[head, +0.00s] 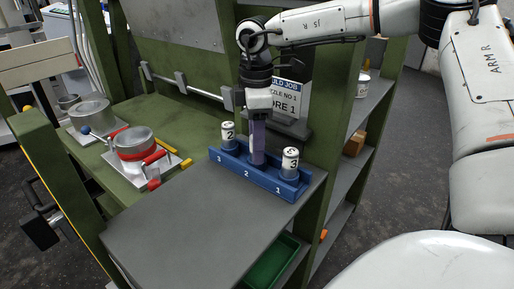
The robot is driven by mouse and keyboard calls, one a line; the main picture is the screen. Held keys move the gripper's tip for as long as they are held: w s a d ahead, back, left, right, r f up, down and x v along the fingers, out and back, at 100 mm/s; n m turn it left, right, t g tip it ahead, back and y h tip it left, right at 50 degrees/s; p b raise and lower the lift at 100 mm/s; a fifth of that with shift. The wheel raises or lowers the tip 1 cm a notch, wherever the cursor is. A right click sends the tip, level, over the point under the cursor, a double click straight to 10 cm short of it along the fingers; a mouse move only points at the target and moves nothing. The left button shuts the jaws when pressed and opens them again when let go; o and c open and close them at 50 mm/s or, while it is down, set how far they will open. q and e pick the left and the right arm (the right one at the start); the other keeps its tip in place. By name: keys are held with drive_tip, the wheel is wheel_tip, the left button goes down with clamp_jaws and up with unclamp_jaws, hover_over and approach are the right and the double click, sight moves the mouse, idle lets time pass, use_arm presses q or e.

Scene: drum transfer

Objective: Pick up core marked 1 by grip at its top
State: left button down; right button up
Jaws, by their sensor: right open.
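A blue rack (230,165) with slot labels 3, 2 and 1 sits at the back right of the grey tabletop. A white-topped core marked 2 (228,134) stands upright in its left slot. A white-topped core that looks marked 3 (290,160) stands in its right slot. My right gripper (257,154) points straight down over the middle slot, its purplish fingers low between these two cores. It is open. I cannot make out a core marked 1; the gripper covers the middle slot and anything in it. My left gripper is out of view.
The grey tabletop (190,220) in front of the rack is clear. A sign (292,98) and a green post stand close behind the rack. A green bin (272,262) is below.

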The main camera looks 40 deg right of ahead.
drive_tip(key=shift+c, duration=0.5)
clamp_jaws()
drive_tip(key=shift+r, duration=0.2)
drive_tip(key=shift+w+r, duration=0.1)
drive_tip(key=shift+r, duration=0.5)
wheel_tip(320, 180, up, 6)
drive_tip(key=shift+f+b, duration=0.15)
drive_tip(key=shift+b, duration=0.3)
drive_tip(key=w+a, duration=0.2)
drive_tip(key=a, duration=0.6)
drive_tip(key=w+a, duration=0.3)
drive_tip(key=a, duration=0.6)
drive_tip(key=shift+w, duration=0.15)
